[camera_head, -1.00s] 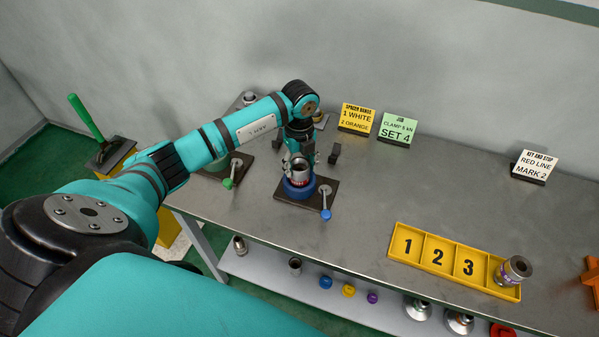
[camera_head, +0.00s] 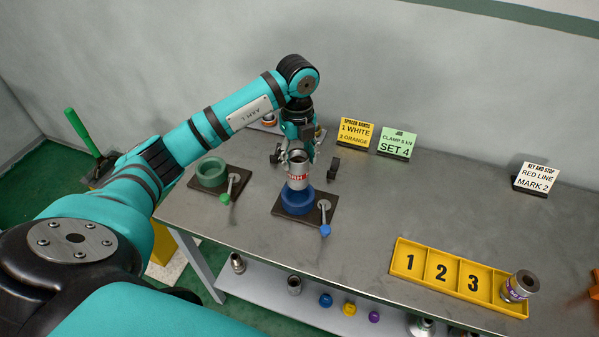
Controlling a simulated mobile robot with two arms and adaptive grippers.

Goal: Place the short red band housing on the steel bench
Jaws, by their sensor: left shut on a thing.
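The short housing with a red band (camera_head: 298,172) is a grey metal cylinder. My left gripper (camera_head: 298,158) is shut on it and holds it upright, just above the blue ring vise (camera_head: 297,199). The vise stands on a dark plate on the steel bench (camera_head: 360,225), with a blue-knobbed lever at its right. Whether the housing's lower end is fully clear of the vise is hard to tell. My right gripper is not in view.
A green ring vise (camera_head: 211,173) stands to the left. A yellow numbered tray (camera_head: 447,270) is at the right, with another banded housing (camera_head: 519,286) at its end. Signs (camera_head: 397,143) stand at the back. The bench middle is clear. Caps and parts lie on the shelf below.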

